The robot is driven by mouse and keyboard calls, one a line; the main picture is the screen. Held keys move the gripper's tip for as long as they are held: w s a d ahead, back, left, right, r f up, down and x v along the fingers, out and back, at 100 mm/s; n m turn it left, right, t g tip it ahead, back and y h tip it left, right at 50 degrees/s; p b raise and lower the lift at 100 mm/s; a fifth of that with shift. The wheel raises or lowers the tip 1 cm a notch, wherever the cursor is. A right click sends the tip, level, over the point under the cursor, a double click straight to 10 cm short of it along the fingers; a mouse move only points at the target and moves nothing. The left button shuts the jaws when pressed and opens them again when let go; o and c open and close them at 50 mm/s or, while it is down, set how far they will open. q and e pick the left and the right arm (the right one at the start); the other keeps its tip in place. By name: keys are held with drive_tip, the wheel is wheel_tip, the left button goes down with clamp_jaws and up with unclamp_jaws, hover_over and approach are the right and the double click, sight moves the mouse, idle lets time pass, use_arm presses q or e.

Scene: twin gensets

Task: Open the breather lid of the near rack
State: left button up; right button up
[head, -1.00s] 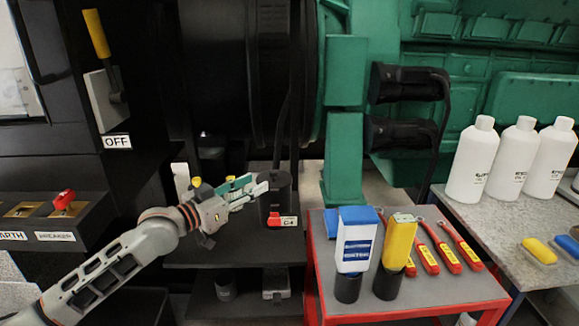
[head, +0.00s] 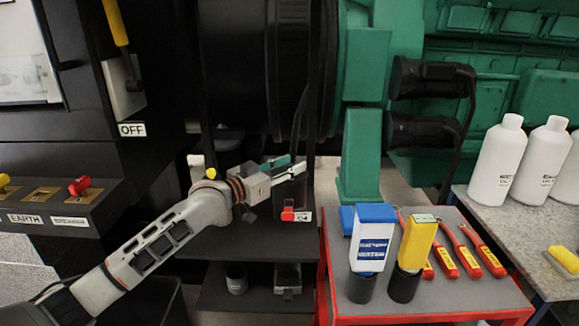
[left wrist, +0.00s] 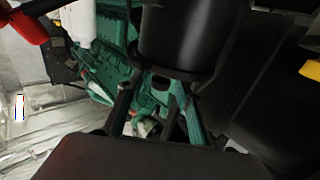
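A black canister (head: 290,198) with a red tab (head: 288,214) and a small white label (head: 303,216) reading about "C4" stands on the black rack shelf (head: 240,240). My left gripper (head: 291,169) is at the top of this canister and partly hides it. In the left wrist view a dark round cylinder (left wrist: 180,40) fills the top centre, just past the fingertips (left wrist: 158,100). The two fingers stand apart with nothing clearly between them. I cannot make out a separate lid or its state. My right gripper is not in view.
White bottles (head: 498,163) stand on a grey bench. A switch panel (head: 60,205) is at left. Small items lie on the lower shelf.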

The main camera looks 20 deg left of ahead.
use_arm(q)
drive_tip(key=c, duration=0.9)
clamp_jaws()
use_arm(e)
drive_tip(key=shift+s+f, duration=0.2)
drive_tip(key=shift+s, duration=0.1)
use_arm(q)
drive_tip(key=shift+r, duration=0.1)
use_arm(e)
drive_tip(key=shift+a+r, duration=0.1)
